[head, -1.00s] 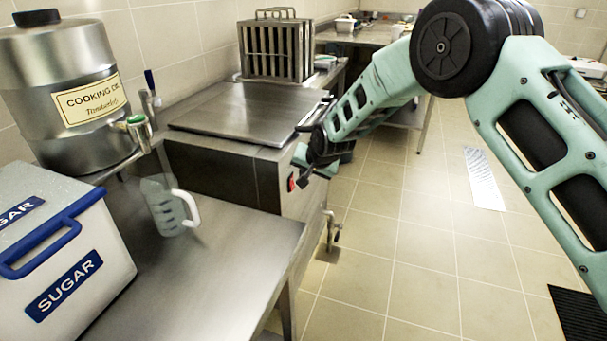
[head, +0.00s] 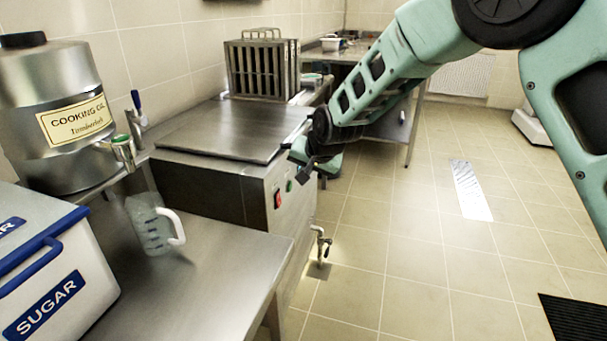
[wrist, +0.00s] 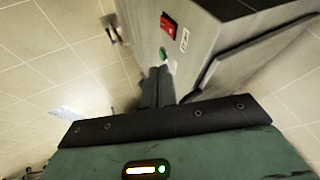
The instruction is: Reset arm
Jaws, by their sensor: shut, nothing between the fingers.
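My gripper (head: 306,172) is in front of the right end of the steel cooking unit (head: 225,170), near its red and green buttons, at the end of my arm. In the wrist view my gripper (wrist: 158,75) shows two dark fingers close together, shut and empty. Beyond them are the unit's side with a red switch (wrist: 168,27) and a green button (wrist: 163,54). I cannot tell the exact gap between the fingertips and the unit.
A steel rack (head: 262,68) stands on the unit's far end. A drain tap (head: 321,242) juts out low. The tiled floor (head: 400,250) at right is open.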

